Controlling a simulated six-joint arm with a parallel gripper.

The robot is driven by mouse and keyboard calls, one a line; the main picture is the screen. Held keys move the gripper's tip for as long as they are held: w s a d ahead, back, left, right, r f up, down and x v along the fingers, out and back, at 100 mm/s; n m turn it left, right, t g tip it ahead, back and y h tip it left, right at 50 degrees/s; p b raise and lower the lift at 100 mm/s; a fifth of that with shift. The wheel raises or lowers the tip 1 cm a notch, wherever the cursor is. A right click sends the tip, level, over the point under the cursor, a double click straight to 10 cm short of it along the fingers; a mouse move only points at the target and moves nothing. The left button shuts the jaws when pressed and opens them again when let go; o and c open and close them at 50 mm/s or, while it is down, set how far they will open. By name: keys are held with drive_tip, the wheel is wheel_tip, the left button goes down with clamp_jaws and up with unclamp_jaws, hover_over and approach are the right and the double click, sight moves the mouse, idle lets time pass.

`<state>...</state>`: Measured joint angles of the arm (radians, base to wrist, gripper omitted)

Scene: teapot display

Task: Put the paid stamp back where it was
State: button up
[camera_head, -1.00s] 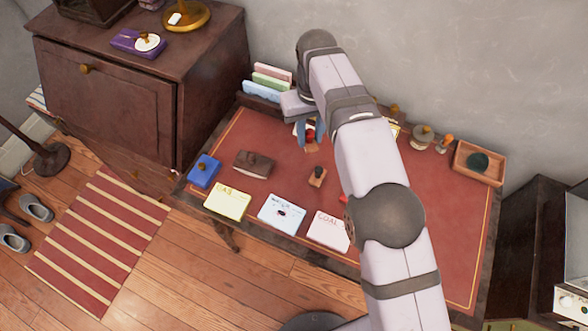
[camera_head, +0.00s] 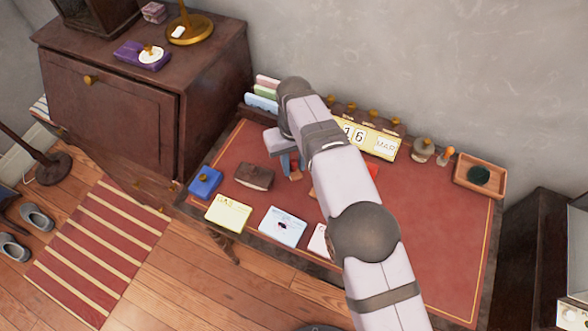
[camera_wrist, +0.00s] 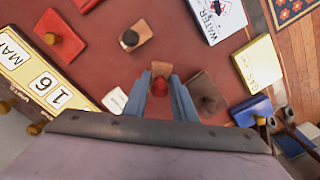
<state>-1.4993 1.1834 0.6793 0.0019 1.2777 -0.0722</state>
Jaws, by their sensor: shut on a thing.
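My gripper (camera_wrist: 161,90) is shut on a small stamp with a red knob (camera_wrist: 160,86) and a pale wooden block (camera_wrist: 160,68). I take this for the paid stamp; its face and any lettering are hidden. In the head view, my gripper (camera_head: 290,165) is low over the red desk top (camera_head: 420,230), right of the brown blotter (camera_head: 254,176). I cannot tell whether the stamp touches the desk. Another wooden stamp with a dark knob (camera_wrist: 130,38) stands apart from the gripper in the wrist view; my arm hides it in the head view.
The yellow gas bill (camera_head: 228,213) and white water bill (camera_head: 283,227) lie along the front edge. A blue box (camera_head: 205,182) stands left of the blotter. The calendar (camera_head: 370,138) and a wooden tray (camera_head: 480,192) are at the back. The desk's right side is clear.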

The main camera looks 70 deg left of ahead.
sight(294, 172)
drive_tip(key=shift+f+p, duration=0.45)
drive_tip(key=shift+f, duration=1.4)
drive_tip(key=shift+f, duration=0.1)
drive_tip(key=shift+f, duration=0.15)
drive_tip(key=o, duration=0.8)
drive_tip(key=shift+o, duration=0.2)
wheel_tip(294, 172, up, 12)
drive_tip(key=shift+r+b, duration=0.25)
drive_tip(key=shift+b, duration=0.5)
